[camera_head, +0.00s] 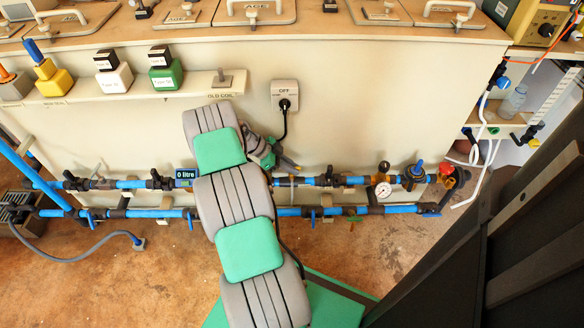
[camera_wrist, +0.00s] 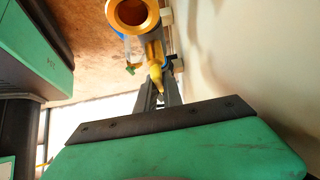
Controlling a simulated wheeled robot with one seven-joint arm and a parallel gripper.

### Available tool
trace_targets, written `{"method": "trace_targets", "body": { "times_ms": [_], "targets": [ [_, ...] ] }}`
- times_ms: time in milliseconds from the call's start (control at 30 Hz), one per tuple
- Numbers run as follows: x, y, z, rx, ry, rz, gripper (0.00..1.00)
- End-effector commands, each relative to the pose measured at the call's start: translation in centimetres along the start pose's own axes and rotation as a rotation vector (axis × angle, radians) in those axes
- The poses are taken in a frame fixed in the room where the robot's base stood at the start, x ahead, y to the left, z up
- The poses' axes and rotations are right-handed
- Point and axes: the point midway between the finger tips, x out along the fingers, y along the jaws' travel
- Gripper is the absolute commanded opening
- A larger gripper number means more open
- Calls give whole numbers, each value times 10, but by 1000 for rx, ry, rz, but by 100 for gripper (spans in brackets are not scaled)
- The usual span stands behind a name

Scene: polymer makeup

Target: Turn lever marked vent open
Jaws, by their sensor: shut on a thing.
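In the wrist view, my gripper (camera_wrist: 160,92) is shut on a yellow lever (camera_wrist: 157,68), its two dark fingers on either side of it. The lever hangs below a fitting with a round brass opening (camera_wrist: 132,14). In the head view, my gripper (camera_head: 289,165) is beside the upper pipe, in front of the cream panel, partly hidden behind my arm. The lever is too small to make out there, and no vent mark is readable in either view.
Blue pipes (camera_head: 400,209) with several dark valves run along the panel, with a pressure gauge (camera_head: 383,190) to the right. A shelf (camera_head: 130,97) holds several coloured blocks at the upper left. Bare floor (camera_head: 130,270) lies below.

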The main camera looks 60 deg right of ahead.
Motion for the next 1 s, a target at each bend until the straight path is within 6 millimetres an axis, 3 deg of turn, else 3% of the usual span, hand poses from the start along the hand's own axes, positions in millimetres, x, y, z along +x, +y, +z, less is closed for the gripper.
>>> {"method": "trace_targets", "body": {
  "times_ms": [567,1000],
  "targets": [
    [-1,0,-1,-33,0,-33,0],
    [-3,1,-2,-256,-1,-255,0]
  ]
}}
